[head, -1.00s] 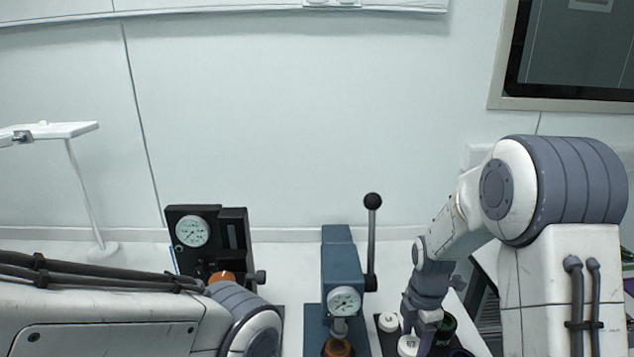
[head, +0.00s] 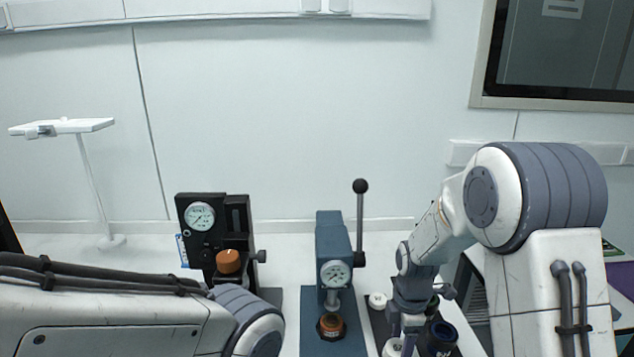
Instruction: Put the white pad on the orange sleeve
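An orange-brown ring-like piece (head: 331,322) sits in a dark seat under the ram of the blue press. A brighter orange cylinder (head: 228,261) stands on the black gauge device; I cannot tell which of the two is the sleeve. One white pad (head: 377,300) lies on the dark tray left of my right gripper. Another white piece (head: 392,348) shows at the bottom edge, partly cut off. My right gripper (head: 408,332) points down over the tray, close to this piece; its fingertips are unclear, and so is any hold. My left gripper is out of view.
The blue press (head: 330,235) has a raised lever with a black knob (head: 360,186). A dark round container (head: 440,336) stands right of my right gripper. The black gauge device (head: 203,235) is behind my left arm. A white stand (head: 88,180) is at far left.

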